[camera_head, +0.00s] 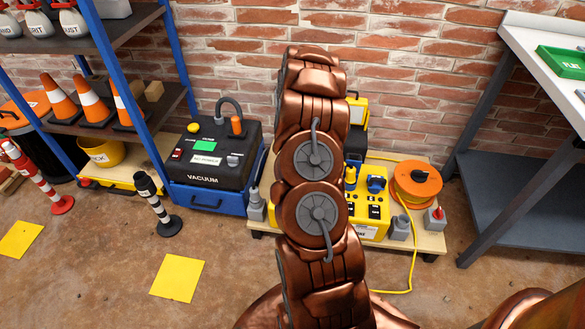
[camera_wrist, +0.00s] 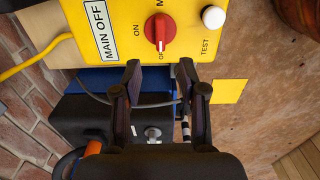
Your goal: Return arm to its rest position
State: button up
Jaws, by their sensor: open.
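My copper arm (camera_head: 312,190) rises upright in the middle of the head view, in front of the wall and the yellow power unit (camera_head: 372,228). My gripper is hidden in that view. In the wrist view my gripper (camera_wrist: 160,78) is open, with nothing between its two dark fingers. Just beyond the fingertips is a yellow panel (camera_wrist: 122,48) with a "MAIN OFF" label (camera_wrist: 99,27), a red rotary knob (camera_wrist: 158,30) and a white TEST button (camera_wrist: 213,16). The fingers look apart from the knob. The knob's white mark points toward the partly hidden "OF" lettering.
A black vacuum (camera_head: 208,150) on a blue base and a shelf rack (camera_head: 95,125) with cones stand left. An orange cable reel (camera_head: 417,182) sits on the pallet (camera_head: 433,242). A grey bench (camera_head: 540,75) stands right. Striped posts (camera_head: 160,205) and yellow floor squares (camera_head: 178,278) are in front.

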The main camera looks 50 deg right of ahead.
jog(key=shift+r, duration=0.6)
jog(key=s+a+r+m+p, duration=0.1)
jog(key=s+a+r+p, duration=0.2)
jog(key=a+r+p, duration=0.8)
jog(key=s+a+r+m+p, duration=0.15)
jog(key=a+r+p, duration=0.25)
jog(key=a+r, duration=1.45)
jog(key=s+a+r+m+g+p, duration=0.1)
jog(key=s+a+r+m+p, duration=0.1)
jog(key=s+a+r+p, duration=0.2)
jog(key=s+a+r+m+p, duration=0.2)
jog(key=s+a+r+p, duration=0.2)
jog(key=s+r+p, duration=0.7)
jog(key=shift+s+r+m+g, duration=0.35)
jog(key=shift+s+r+g, duration=0.05)
jog(key=shift+s+r, duration=5.25)
jog(key=shift+w+r, duration=0.3)
jog(key=shift+w, duration=0.05)
